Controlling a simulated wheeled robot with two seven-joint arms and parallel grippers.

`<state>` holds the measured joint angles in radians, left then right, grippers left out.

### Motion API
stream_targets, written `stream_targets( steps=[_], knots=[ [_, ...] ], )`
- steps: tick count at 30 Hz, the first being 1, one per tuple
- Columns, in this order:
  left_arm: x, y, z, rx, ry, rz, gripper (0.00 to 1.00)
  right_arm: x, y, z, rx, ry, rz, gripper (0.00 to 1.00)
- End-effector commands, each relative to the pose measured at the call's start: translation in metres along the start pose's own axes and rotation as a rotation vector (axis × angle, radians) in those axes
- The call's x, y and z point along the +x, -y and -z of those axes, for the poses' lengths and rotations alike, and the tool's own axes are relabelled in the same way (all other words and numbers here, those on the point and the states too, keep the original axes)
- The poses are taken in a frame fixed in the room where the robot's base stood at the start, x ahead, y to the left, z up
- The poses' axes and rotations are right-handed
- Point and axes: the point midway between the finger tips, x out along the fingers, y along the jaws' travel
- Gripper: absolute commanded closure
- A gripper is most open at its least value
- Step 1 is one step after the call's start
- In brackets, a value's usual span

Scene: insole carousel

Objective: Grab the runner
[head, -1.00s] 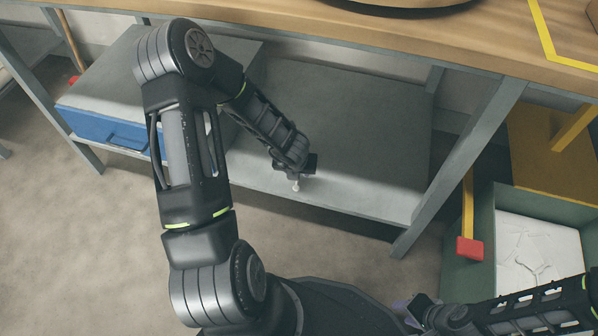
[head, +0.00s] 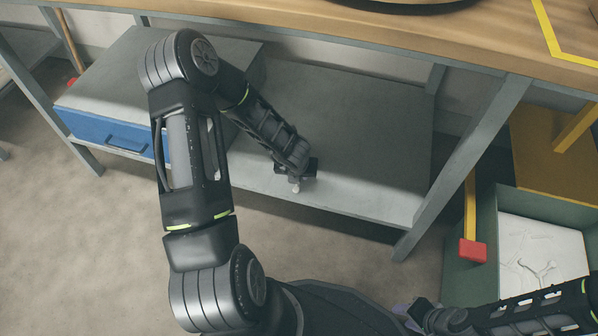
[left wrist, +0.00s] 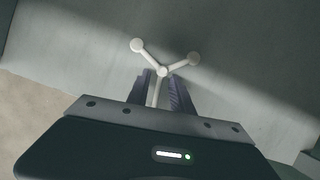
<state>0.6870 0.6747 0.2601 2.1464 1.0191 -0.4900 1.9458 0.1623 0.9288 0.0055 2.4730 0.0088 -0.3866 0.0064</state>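A white three-armed runner with rounded ends (left wrist: 162,71) shows in the left wrist view, against the grey lower shelf. In the head view only a small pale part of it (head: 296,189) shows under my left gripper (head: 297,180). In the left wrist view, the purple-grey fingers of my left gripper (left wrist: 162,88) stand apart, one on each side of one runner arm. A gap shows between that arm and the right finger. My right gripper (head: 408,312) is at the bottom right of the head view, partly cut off; its finger gap is not clear.
A blue-fronted grey drawer box (head: 112,133) stands left on the lower shelf (head: 365,150). A wooden worktop (head: 300,22) overhangs it. A grey table leg (head: 455,170) and a green bin (head: 482,215) stand right. White branched pieces (head: 540,268) lie in the bin.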

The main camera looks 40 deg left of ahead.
Motion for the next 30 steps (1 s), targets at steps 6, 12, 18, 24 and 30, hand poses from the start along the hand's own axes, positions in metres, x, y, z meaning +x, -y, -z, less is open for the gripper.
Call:
stream_targets(
  steps=[6, 12, 18, 24, 30],
  knots=[
    [0.0000, 0.0000, 0.0000, 0.000, 0.000, 0.000, 0.92, 0.0000, 0.0000, 0.0000, 0.000, 0.000, 0.000, 0.64],
    [0.0000, 0.0000, 0.0000, 0.000, 0.000, 0.000, 1.00, 0.0000, 0.0000, 0.0000, 0.000, 0.000, 0.000, 0.64],
    [0.0000, 0.0000, 0.0000, 0.000, 0.000, 0.000, 1.00, 0.0000, 0.0000, 0.0000, 0.000, 0.000, 0.000, 0.64],
    [0.0000, 0.0000, 0.0000, 0.000, 0.000, 0.000, 1.00, 0.0000, 0.0000, 0.0000, 0.000, 0.000, 0.000, 0.64],
    [-0.0002, 0.0000, -0.0001, 0.000, 0.000, 0.000, 1.00, -0.0002, 0.0000, 0.0000, 0.000, 0.000, 0.000, 0.64]
  ],
)
